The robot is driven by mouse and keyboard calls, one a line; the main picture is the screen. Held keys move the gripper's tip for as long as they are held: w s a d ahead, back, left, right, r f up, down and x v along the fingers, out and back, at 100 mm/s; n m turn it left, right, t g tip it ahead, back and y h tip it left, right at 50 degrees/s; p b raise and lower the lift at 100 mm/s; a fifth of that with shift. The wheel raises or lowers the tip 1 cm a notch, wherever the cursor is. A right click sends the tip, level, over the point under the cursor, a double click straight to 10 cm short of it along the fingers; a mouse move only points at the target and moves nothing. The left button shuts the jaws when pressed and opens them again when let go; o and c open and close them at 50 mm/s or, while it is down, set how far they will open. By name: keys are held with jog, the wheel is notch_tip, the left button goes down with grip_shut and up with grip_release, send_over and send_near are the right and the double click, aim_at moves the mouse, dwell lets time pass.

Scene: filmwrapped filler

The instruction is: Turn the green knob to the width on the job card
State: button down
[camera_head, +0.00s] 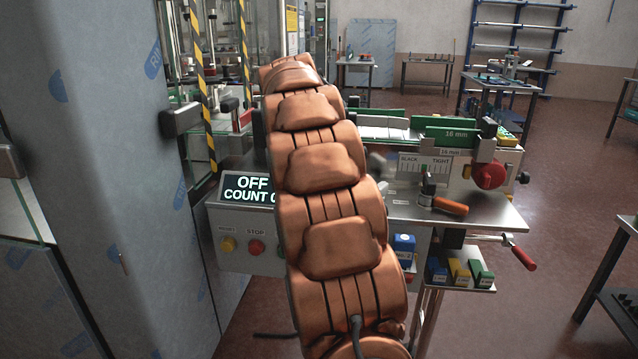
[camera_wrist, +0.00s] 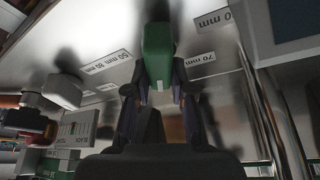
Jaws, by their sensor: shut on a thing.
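The green knob (camera_wrist: 158,55) shows in the wrist view as a long green block, standing lengthwise up the picture. My gripper (camera_wrist: 159,92) is shut on it, with one dark finger on each side. White width labels surround it on the grey panel: a 50 mm label (camera_wrist: 111,59) and one below it to the left, a 70 mm label (camera_wrist: 194,59) to the right, and a partly readable one (camera_wrist: 213,20) at upper right. In the head view my arm hides the knob and my gripper. I cannot make out a readable job card.
In the head view, the OFF and COUNT display (camera_head: 247,188) stands left of my arm. To the right are a slack-tight gauge (camera_head: 425,165), green guide rails (camera_head: 447,134), a red knob (camera_head: 490,175), an orange-handled lever (camera_head: 450,206) and a red-handled crank (camera_head: 523,257).

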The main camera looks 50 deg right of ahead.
jog(key=shift+a+m, duration=0.1)
jog(key=shift+m, duration=0.4)
jog(key=c, duration=1)
grip_release()
jog(key=shift+r, duration=0.1)
jog(key=v, duration=1)
jog(key=shift+w+r, duration=0.3)
jog(key=shift+s+a+r, duration=0.1)
jog(key=shift+a+r, duration=0.15)
jog(key=shift+r, duration=0.3)
